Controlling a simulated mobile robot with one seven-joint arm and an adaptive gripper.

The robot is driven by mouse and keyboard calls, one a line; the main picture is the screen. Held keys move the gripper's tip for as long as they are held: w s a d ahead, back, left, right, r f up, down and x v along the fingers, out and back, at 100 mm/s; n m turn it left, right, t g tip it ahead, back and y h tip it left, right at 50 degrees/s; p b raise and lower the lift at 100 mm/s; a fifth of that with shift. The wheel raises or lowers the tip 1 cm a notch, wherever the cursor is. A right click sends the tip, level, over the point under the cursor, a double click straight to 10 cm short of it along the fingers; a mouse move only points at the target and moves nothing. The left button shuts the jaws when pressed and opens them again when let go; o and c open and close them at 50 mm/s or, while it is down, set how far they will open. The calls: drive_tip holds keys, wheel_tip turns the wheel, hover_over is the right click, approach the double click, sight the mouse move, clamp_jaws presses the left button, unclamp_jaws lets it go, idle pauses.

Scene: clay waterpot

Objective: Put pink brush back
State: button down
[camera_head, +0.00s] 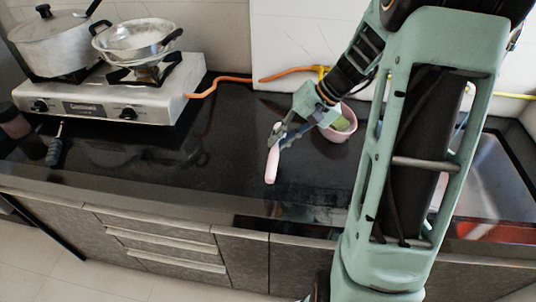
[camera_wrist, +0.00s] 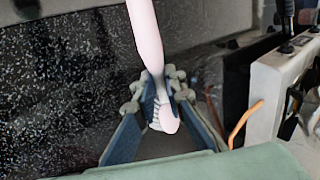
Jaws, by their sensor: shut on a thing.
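The pink brush (camera_head: 272,164) is held in my gripper (camera_head: 279,136), above or near the black counter. In the wrist view, the brush (camera_wrist: 147,35) runs from the top edge down between the two fingers of my gripper (camera_wrist: 160,92), which are shut on it near its lower end. Its whitish bristles (camera_wrist: 155,125) show beside the pink end. A pink pot (camera_head: 350,124) stands on the counter just right of the gripper, with something green in it. My arm and gripper partly hide the pot.
A two-burner stove (camera_head: 110,98) with a lidded pot (camera_head: 55,43) and a metal pan (camera_head: 135,40) stands at the left. A dark-handled tool (camera_head: 55,150) lies before it. An orange hose (camera_head: 225,79) runs along the wall. The counter's middle is clear; a sink (camera_head: 485,180) is at right.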

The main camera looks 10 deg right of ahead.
drive_tip(key=w+f, duration=0.1)
drive_tip(key=w+a+f, duration=0.1)
drive_tip(key=f, duration=0.1)
drive_tip(key=w+f, duration=0.1)
drive_tip(key=f, duration=0.1)
drive_tip(key=shift+w+a, duration=0.15)
drive_tip(key=shift+a, duration=0.25)
drive_tip(key=f, duration=0.3)
drive_tip(key=shift+w+a, duration=0.2)
drive_tip(key=shift+w, duration=0.05)
drive_tip(key=shift+f, duration=0.35)
drive_tip(key=shift+f+b, duration=0.2)
drive_tip(key=shift+b, duration=0.2)
drive_tip(key=c, duration=2)
unclamp_jaws()
drive_tip(key=shift+r, duration=0.1)
